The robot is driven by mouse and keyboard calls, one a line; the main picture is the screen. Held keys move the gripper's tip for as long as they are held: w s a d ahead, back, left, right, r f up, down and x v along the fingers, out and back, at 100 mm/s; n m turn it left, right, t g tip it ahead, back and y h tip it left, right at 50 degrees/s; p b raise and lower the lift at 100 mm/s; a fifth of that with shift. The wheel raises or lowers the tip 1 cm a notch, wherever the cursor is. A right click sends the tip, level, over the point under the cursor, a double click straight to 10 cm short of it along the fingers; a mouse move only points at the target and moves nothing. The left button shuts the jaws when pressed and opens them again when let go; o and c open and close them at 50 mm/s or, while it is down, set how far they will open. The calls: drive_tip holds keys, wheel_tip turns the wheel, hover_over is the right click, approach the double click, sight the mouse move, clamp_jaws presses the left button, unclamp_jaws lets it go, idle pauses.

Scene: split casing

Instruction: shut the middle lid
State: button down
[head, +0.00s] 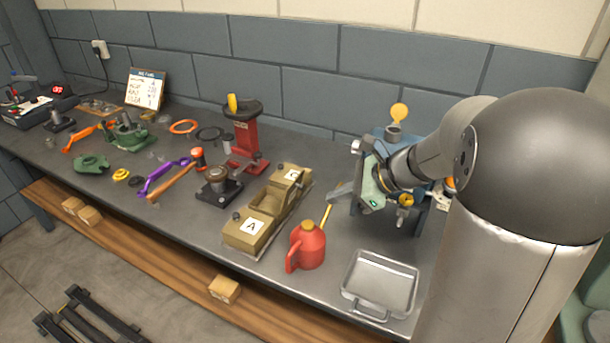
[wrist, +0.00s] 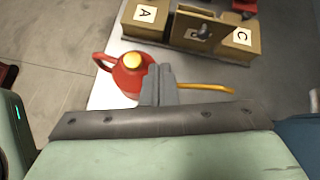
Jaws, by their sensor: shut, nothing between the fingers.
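A long khaki casing (head: 232,243) lies on the bench, with flat end lids labelled A (head: 251,226) and C (head: 293,175). Between them the middle section shows an open recess (head: 265,203) in the head view. In the wrist view the casing is at the top, with the A lid (wrist: 146,14) and C lid (wrist: 240,36). The middle lid (wrist: 196,34) appears raised there, with a dark knob; its exact angle is unclear. My gripper (head: 334,194) is shut and empty, to the right of the casing and apart from it. Its fingers also show in the wrist view (wrist: 160,75).
A red oil can (head: 307,247) with a yellow spout stands between casing and gripper side; the spout (head: 327,215) points up near my fingers. A metal tray (head: 380,283) lies at the front right. A black-based part (head: 218,187) and red press (head: 245,135) stand beyond the casing.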

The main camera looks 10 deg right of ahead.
drive_tip(key=w+d+m+t, duration=0.2)
drive_tip(key=w+d+m, duration=0.1)
drive_tip(key=d, duration=0.1)
drive_tip(key=x, duration=1)
drive_tip(key=shift+w+r+m, duration=0.2)
drive_tip(key=shift+w+m, duration=0.05)
drive_tip(key=shift+m, duration=0.05)
drive_tip(key=shift+r+p, duration=0.15)
drive_tip(key=shift+p, duration=0.35)
